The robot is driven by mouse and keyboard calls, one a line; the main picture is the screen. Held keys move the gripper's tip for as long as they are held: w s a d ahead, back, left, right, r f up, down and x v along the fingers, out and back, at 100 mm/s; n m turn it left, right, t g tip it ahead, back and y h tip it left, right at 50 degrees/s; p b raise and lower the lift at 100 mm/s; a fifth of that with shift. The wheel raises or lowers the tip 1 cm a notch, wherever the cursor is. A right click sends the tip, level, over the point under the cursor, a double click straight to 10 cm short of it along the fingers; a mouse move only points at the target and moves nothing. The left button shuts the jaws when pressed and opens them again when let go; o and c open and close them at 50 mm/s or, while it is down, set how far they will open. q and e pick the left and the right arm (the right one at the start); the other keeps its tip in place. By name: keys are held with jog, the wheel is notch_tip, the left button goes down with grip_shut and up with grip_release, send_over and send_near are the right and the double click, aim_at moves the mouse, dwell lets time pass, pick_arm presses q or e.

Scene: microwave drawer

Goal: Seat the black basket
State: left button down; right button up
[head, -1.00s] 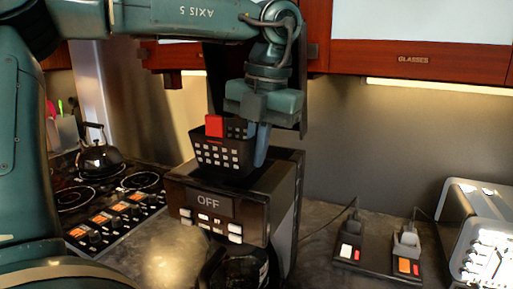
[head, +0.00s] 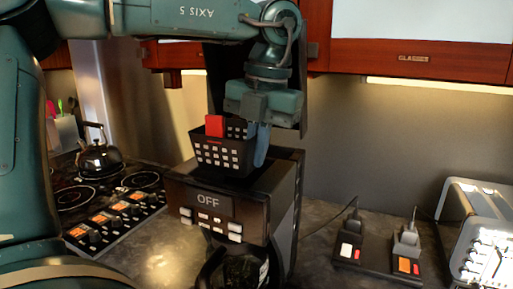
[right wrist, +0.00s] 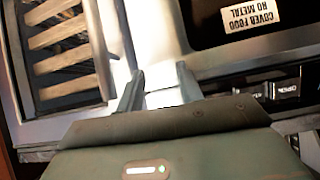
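The black basket (head: 222,158) has pale square holes in its sides and a red tab (head: 214,126) at its rim. In the head view it sits at the top of the black coffee machine (head: 210,187), slightly tilted; I cannot tell whether it is fully seated. My left gripper (head: 257,140) comes down from above at the basket's right wall, with one blue finger outside it. The fingers appear closed on that wall; the other finger is mostly hidden. My right gripper (right wrist: 160,92) shows only in the right wrist view, fingers apart, with a pale metal surface between or behind them.
A kettle (head: 98,157) stands on the stove at left. A switch panel (head: 378,255) and a metal appliance (head: 480,235) are at right. The right wrist view shows a dark panel labelled "COVER FOOD NO METAL" (right wrist: 252,14) and slats (right wrist: 65,45) close by.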

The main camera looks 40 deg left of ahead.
pick_arm(q)
jog(key=shift+f+b, duration=0.9)
jog(key=shift+f, duration=0.35)
jog(key=c, duration=1.6)
grip_release()
jog(key=shift+s+a, duration=0.1)
